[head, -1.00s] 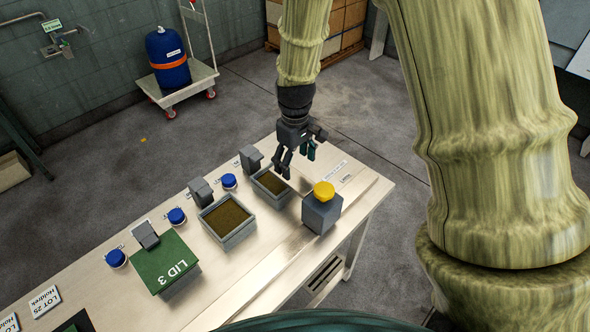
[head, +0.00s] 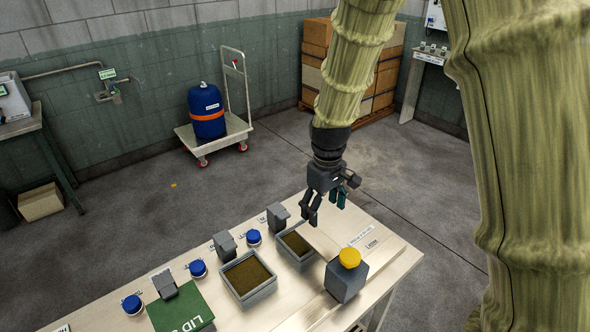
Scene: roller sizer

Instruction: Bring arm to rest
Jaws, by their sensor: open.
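My gripper (head: 325,208) hangs at the end of my sleeved arm, above the far right part of the table (head: 392,235). Its fingers are apart and nothing shows between them. It is near the smaller open grey tray (head: 284,246) of brown material, which lies just below and left of it in the picture. I cannot tell the exact height of the fingers over the table.
On the table are a larger filled tray (head: 268,290), a green lid (head: 180,312), a grey box with a yellow knob (head: 346,278) and several blue-capped jars (head: 198,269). A cart (head: 238,127) with a blue drum (head: 206,112) and stacked cartons (head: 316,48) stand behind.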

